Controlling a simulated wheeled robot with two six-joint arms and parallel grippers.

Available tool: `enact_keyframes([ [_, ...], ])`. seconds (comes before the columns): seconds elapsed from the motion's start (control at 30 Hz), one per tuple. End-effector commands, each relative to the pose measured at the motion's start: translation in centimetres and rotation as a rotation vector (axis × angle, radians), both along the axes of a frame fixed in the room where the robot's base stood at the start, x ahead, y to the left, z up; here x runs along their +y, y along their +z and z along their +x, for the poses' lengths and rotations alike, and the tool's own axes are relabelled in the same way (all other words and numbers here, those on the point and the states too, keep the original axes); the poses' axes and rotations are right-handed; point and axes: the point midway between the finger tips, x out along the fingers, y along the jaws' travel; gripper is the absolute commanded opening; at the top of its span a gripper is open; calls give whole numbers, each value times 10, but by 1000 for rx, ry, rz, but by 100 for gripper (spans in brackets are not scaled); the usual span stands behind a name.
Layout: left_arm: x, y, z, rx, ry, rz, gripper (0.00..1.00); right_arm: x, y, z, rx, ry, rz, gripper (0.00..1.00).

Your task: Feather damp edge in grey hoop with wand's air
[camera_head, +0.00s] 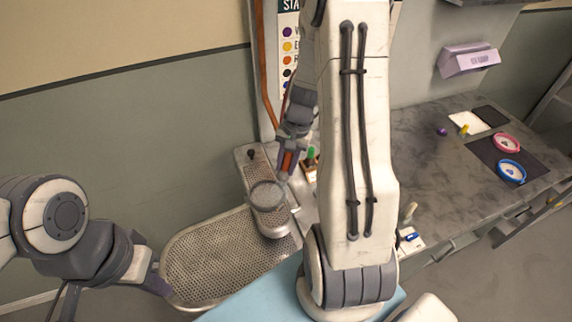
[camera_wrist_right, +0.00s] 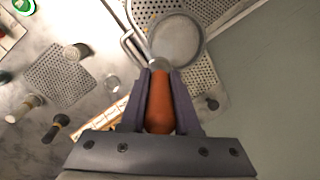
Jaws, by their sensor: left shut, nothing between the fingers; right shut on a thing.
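My right gripper (camera_wrist_right: 158,100) is shut on the orange-brown handle of the wand (camera_wrist_right: 160,105), whose metal tip points toward the grey hoop. In the head view the right gripper (camera_head: 290,160) holds the wand just above and to the right of the grey hoop (camera_head: 267,195). The grey hoop also shows in the right wrist view (camera_wrist_right: 177,40), round with pale grey cloth, above the perforated metal board. I cannot tell a damp edge on the cloth, nor the exact gap from wand tip to hoop. My left gripper (camera_head: 158,283) is shut and empty at the lower left.
The perforated metal board (camera_head: 205,265) lies under and left of the hoop. A counter (camera_head: 430,145) at the right holds a pink hoop (camera_head: 506,142), a blue hoop (camera_head: 511,171) and a dark mat. Small bottles (camera_wrist_right: 57,128) stand near the wand. My right arm hides the middle.

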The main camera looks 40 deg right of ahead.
Motion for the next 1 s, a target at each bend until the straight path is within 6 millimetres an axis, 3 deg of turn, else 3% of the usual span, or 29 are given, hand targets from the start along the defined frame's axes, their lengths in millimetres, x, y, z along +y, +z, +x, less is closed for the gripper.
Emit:
enact_keyframes([
  [0.03,0,10,0,0,-1,0,0,0,11,0,-1,0,0,0],
  [0.5,0,51,0,0,-5,0,0,0,57,0,0,1,0,0],
  [1.0,0,51,0,0,-5,0,0,0,58,0,0,0,0,0],
])
